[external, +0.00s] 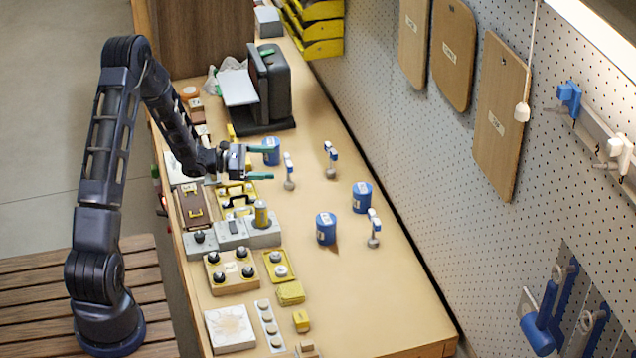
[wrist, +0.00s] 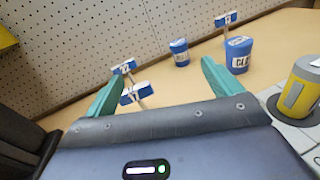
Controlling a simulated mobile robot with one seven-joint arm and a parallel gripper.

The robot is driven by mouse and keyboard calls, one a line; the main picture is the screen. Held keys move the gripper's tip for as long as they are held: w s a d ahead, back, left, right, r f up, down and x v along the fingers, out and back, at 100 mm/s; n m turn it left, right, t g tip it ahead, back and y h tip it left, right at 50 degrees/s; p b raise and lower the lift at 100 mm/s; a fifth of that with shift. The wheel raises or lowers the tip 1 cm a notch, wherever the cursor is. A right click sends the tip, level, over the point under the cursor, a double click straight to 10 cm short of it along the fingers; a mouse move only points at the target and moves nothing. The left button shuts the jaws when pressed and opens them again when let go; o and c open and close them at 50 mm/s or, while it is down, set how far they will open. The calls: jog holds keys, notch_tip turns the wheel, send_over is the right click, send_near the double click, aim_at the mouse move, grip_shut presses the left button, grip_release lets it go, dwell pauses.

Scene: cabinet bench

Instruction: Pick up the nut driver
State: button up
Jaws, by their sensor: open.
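Several small upright tools with blue-and-white labelled heads stand on the bench, and I take them for nut drivers; I cannot tell which one the task names. In the external view one (external: 289,168) is just right of my gripper (external: 262,162), another (external: 331,158) is farther right, and a third (external: 374,226) is nearer the camera. My gripper is open with empty green fingers. In the wrist view my gripper (wrist: 158,80) has two such tools (wrist: 135,94) (wrist: 123,68) near its left finger, and a third (wrist: 226,20) beyond the right finger.
Blue labelled cans (external: 326,228) (external: 362,197) stand among the tools, and one more (external: 271,151) is behind the fingers. A yellow-and-grey cylinder (external: 261,214) stands on grey blocks. A black machine (external: 270,85) is at the back. A pegboard (external: 380,120) borders the right side.

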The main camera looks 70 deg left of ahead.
aim_at(285, 161)
jog(key=s+a+f+n+t+y, duration=0.1)
jog(key=s+a+f+n+y, duration=0.1)
jog(key=a+f+n+y, duration=0.3)
jog(key=w, duration=0.1)
jog(key=w+m+h, duration=0.1)
jog(key=w, duration=0.1)
jog(key=w+h, duration=0.1)
jog(key=w, duration=0.1)
jog(key=shift+a+r+m, duration=0.2)
jog(key=shift+r+m, duration=0.1)
jog(key=shift+r, duration=0.05)
jog(key=shift+w+d+f, duration=0.1)
jog(key=shift+w+f, duration=0.05)
jog(key=shift+w, duration=1.2)
jog(key=shift+w+d+f, duration=0.1)
jog(key=shift+w, duration=1.25)
jog(key=c, duration=1.6)
